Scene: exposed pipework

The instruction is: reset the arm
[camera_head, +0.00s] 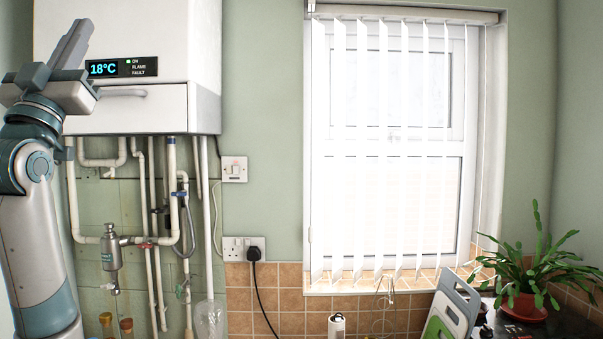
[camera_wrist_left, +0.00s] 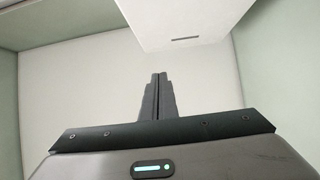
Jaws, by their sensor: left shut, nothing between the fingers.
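My left arm comes in from the left in the head view, raised, with its left gripper (camera_head: 82,30) pointing up in front of the left part of the white boiler (camera_head: 170,40). The gripper is shut and empty. In the left wrist view the two dark fingers (camera_wrist_left: 159,80) are together, with nothing between them. A white box-like body (camera_wrist_left: 185,20) is above them there, with a pale wall or ceiling behind. My right gripper is in neither view.
The boiler's display (camera_head: 122,67) reads 18°C. Below it run several white pipes (camera_head: 150,220) with valves. A window with vertical blinds (camera_head: 390,150) is right of centre. A potted plant (camera_head: 525,290) and white-and-green boards (camera_head: 450,310) stand at lower right. The wall between boiler and window is mostly clear.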

